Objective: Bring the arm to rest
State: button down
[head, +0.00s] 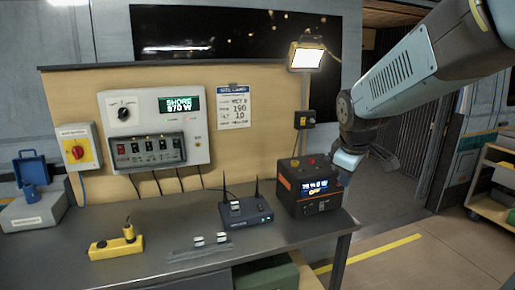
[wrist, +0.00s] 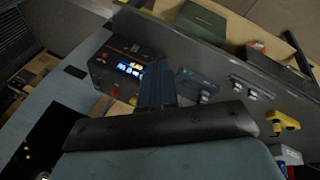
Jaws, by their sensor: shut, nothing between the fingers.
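My arm (head: 400,75) reaches in from the upper right of the head view and bends down beside the black and orange power unit (head: 308,188). My gripper (wrist: 157,68) shows in the wrist view as dark blue fingers, closed together with nothing held. In that view the fingers overlap the right side of the power unit (wrist: 118,72), with its lit display. I cannot tell whether they touch it. In the head view the arm's lower end is at the unit's right side, and the fingertips are hard to make out.
The dark bench (head: 150,222) holds a router (head: 246,212) with antennas, a grey strip (head: 200,246), a yellow tool (head: 116,246) and a grey case (head: 35,210). A wall panel (head: 155,125) and a lit lamp (head: 307,55) stand behind. A cart (head: 490,205) is at the right; floor between is clear.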

jog(key=s+r+m, duration=0.2)
jog(key=s+m, duration=0.2)
jog(key=s, duration=0.4)
jog(key=s+d+r+m+t+y, duration=0.1)
jog(key=s+m, duration=0.4)
jog(key=s, duration=0.3)
jog(key=shift+s+r+m, duration=0.2)
jog(key=shift+r+m, duration=0.1)
jog(key=shift+r, duration=0.05)
